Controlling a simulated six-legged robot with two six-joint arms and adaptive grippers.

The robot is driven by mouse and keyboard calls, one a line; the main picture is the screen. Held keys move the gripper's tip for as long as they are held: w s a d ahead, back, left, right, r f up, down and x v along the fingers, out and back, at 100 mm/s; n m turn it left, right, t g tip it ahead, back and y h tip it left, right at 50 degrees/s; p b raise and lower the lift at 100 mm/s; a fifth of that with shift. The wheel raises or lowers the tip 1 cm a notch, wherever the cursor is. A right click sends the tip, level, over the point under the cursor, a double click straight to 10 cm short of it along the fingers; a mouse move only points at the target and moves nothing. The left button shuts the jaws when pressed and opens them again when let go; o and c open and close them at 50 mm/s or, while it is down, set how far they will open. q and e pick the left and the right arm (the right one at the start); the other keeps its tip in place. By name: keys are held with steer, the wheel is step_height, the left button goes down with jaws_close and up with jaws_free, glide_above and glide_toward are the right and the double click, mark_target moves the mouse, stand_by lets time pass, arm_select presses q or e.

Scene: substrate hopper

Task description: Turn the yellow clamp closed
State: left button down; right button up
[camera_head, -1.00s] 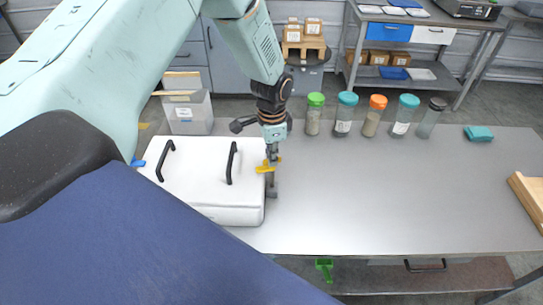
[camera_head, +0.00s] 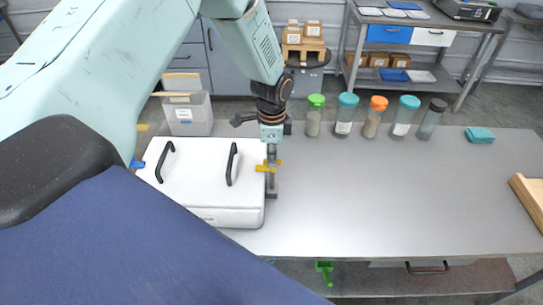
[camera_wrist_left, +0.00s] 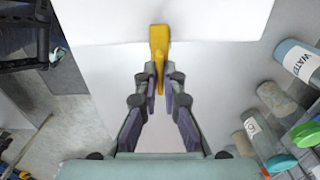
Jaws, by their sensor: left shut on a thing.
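The yellow clamp (camera_head: 268,167) is at the right side of a white lidded box (camera_head: 203,192) with two black handles. It also shows in the left wrist view as a yellow lever (camera_wrist_left: 159,43) against the white box. My left gripper (camera_head: 271,158) points down at the clamp from above. In the left wrist view my left gripper (camera_wrist_left: 159,75) is shut on the near end of the yellow lever, between its fingertips. The gripper partly hides the clamp in the head view. My right gripper is not in view.
Several jars stand along the back of the table, among them a green-lidded jar (camera_head: 314,116) and an orange-lidded jar (camera_head: 373,117). A teal cloth-like item (camera_head: 479,134) and a wooden tray (camera_head: 527,196) are at the right. The middle of the table (camera_head: 400,195) is clear.

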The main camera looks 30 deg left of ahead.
arm_select(q)
steer(key=shift+w, duration=0.1)
steer(key=c, duration=1.5)
jaws_free()
steer(key=shift+d, duration=0.1)
steer(key=shift+r, duration=6)
